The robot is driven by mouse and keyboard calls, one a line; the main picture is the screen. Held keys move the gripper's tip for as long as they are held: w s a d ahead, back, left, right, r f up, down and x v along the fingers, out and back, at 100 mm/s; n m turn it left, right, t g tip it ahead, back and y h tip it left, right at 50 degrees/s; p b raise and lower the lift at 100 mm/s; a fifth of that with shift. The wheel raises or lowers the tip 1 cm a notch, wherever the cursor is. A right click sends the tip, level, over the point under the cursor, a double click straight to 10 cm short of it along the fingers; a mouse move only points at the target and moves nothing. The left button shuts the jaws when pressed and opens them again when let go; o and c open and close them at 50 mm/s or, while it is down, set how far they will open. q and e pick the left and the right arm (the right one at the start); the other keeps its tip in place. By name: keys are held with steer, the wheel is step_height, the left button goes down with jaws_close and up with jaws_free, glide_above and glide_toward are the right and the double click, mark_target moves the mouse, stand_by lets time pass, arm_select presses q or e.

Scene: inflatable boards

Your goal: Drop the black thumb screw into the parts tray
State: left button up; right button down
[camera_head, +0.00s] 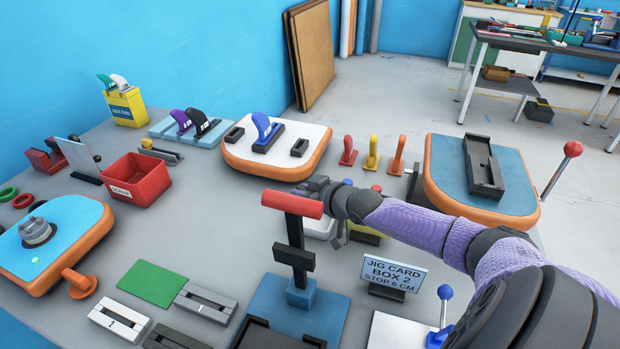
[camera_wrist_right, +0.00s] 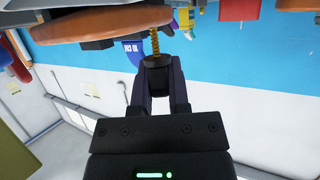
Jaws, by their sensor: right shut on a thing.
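My right gripper (camera_head: 318,186) reaches in from the right, above the middle of the table. In the right wrist view the gripper (camera_wrist_right: 158,78) is shut on the black thumb screw (camera_wrist_right: 157,62). Its brass-coloured threaded shank (camera_wrist_right: 155,40) sticks out beyond the fingertips. In the head view I cannot make out the screw. A whitish tray-like thing (camera_head: 322,230) shows partly under the gripper, behind the red-handled post; I cannot tell whether it is the parts tray. My left gripper is not in view.
A red-handled black post (camera_head: 296,232) on a blue base stands just in front of my right gripper. A jig card sign (camera_head: 393,272) stands to the right. A red scrap bin (camera_head: 135,179) is at left. A white board with a blue fin (camera_head: 263,130) lies behind. The table is crowded.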

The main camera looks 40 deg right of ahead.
steer(key=shift+r, duration=0.1)
steer(key=c, duration=0.5)
jaws_free()
steer(key=p+v, duration=0.5)
steer(key=v, duration=0.1)
steer(key=shift+s+r, duration=0.1)
steer(key=shift+r, duration=0.15)
steer(key=shift+s+p, duration=0.3)
steer(key=shift+s, duration=0.3)
